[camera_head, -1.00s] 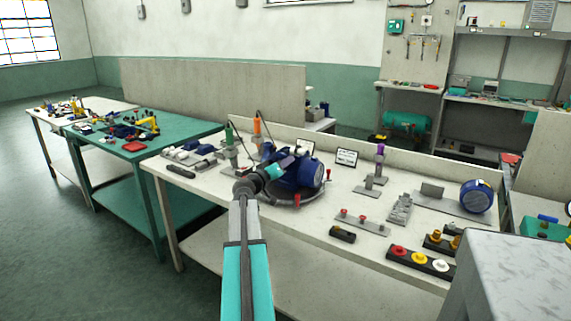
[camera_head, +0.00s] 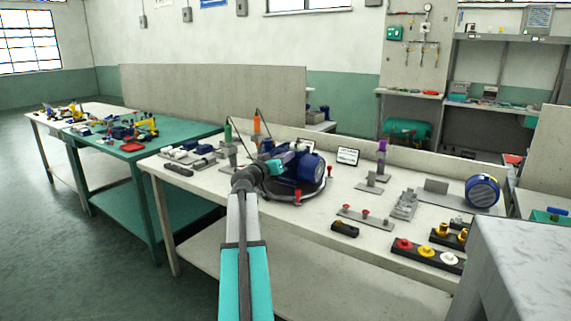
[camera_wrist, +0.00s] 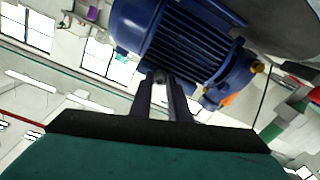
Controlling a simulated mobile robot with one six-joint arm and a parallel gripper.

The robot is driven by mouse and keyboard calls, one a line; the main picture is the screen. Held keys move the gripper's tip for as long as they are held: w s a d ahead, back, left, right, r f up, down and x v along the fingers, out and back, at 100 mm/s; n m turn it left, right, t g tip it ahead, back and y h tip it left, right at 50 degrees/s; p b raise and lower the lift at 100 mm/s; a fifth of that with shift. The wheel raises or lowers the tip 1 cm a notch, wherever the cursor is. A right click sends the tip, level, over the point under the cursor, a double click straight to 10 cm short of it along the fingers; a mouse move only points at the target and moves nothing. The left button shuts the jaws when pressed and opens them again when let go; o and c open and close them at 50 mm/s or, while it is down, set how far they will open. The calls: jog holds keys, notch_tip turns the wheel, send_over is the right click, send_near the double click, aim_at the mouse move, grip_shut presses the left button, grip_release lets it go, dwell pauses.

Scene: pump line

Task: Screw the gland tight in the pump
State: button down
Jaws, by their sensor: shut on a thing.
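The blue pump (camera_head: 303,168) stands on a round dark base on the white workbench. It fills the top middle of the wrist view, where its finned blue body (camera_wrist: 190,45) shows. My gripper (camera_head: 274,167) reaches in at the pump's left side, and my arm hides part of that side. In the wrist view my gripper (camera_wrist: 160,84) has its two dark fingers close together on a small grey piece, the gland (camera_wrist: 160,77), against the pump. How deep the gland sits is hidden by the fingers and the pump body.
Red-handled pieces (camera_head: 298,196) stand around the pump base. Green (camera_head: 228,132) and orange (camera_head: 257,123) upright tools stand behind it. To the right lie a plate with red knobs (camera_head: 365,215), a dark block (camera_head: 344,229) and a round blue part (camera_head: 482,191).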

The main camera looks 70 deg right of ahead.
dwell(0.3)
jog(key=shift+f+m+b, duration=0.2)
jog(key=shift+m+b, duration=0.3)
jog(key=shift+b, duration=0.6)
jog(key=m+b, duration=0.2)
jog(key=b, duration=0.3)
jog(key=shift+b, duration=0.4)
jog(key=shift+r+m, duration=0.2)
jog(key=shift+m, duration=0.2)
jog(key=shift+f+m+b, duration=0.15)
jog(key=shift+m+b, duration=0.15)
jog(key=shift+b, duration=0.8)
jog(key=m+b, duration=0.1)
jog(key=b, duration=0.2)
jog(key=shift+m+b, duration=0.7)
jog(key=shift+b, duration=0.35)
jog(key=shift+m+b, duration=0.7)
jog(key=shift+b, duration=0.7)
